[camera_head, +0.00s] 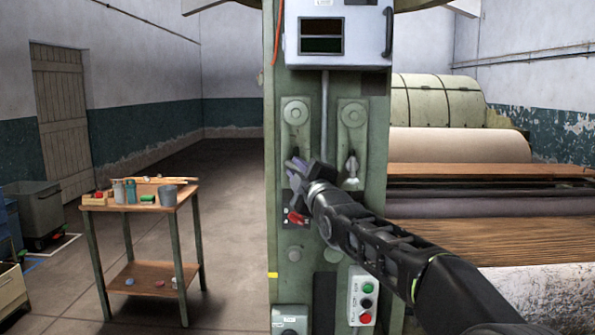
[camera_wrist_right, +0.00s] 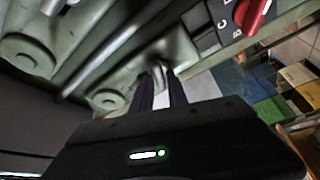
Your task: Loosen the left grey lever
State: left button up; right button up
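The left grey lever (camera_head: 295,115) is on the front of the green machine column, with a round pivot at the top and its lower end hidden by my gripper. In the right wrist view its rounded grey end (camera_wrist_right: 168,48) reaches between the fingers. My right gripper (camera_head: 298,168) is at this lower end; in the right wrist view its dark fingers (camera_wrist_right: 162,92) are close on either side of the handle and look shut on it. The right grey lever (camera_head: 352,115) hangs straight down beside it, its knob free. My left gripper is not in view.
A red rotary knob (camera_head: 297,217) sits just below my right gripper. A button box (camera_head: 362,295) and a grey cabinet (camera_head: 336,30) are on the column. A wooden workbench (camera_head: 150,207) with tools stands at the left. Rollers and brown cloth (camera_head: 490,225) lie to the right.

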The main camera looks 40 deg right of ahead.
jog(key=shift+o, duration=1.3)
jog(key=shift+s+a+f+b, duration=0.15)
jog(key=shift+s+b, duration=0.2)
jog(key=shift+s, duration=0.25)
jog(key=r+b+v, duration=0.1)
jog(key=b+v, duration=0.1)
jog(key=v, duration=0.4)
jog(key=shift+s+f, duration=0.25)
jog(key=shift+f, duration=0.2)
jog(key=shift+a, duration=0.1)
